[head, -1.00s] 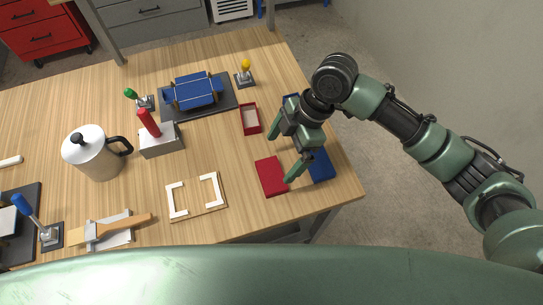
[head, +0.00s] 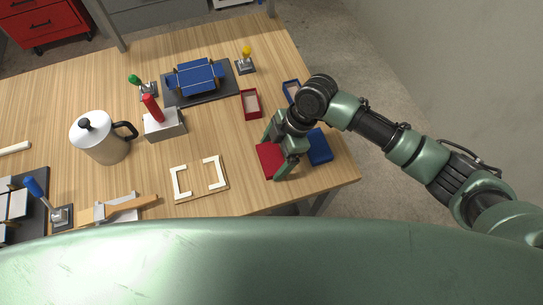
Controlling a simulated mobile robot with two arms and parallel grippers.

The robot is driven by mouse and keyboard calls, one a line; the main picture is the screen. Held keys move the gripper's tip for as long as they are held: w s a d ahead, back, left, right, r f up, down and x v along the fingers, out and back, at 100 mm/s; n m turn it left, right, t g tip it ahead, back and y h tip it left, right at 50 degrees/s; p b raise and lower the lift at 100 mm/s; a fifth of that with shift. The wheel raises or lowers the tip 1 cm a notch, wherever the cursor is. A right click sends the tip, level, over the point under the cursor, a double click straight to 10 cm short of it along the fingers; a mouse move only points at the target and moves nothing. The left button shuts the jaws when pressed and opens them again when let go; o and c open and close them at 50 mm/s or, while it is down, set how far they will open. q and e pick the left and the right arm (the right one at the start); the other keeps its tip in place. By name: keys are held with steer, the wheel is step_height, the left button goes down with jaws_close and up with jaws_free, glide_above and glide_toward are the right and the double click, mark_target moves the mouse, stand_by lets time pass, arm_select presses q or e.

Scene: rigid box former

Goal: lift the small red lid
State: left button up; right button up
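The small red lid (head: 265,154) lies on the table near its right front corner. My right gripper (head: 272,160) is over it, with its fingers spread, one toward the far side of the lid and one at its near right. The gripper hides part of the lid, and I cannot tell whether the fingers touch it. My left gripper is not in view.
A blue lid (head: 319,147) lies close to the right of the red one. A red open box (head: 251,104) and a blue open box (head: 291,88) stand farther back. A board with white corner pieces (head: 199,178) lies to the left.

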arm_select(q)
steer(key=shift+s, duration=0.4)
arm_select(e)
steer(key=shift+r, duration=0.15)
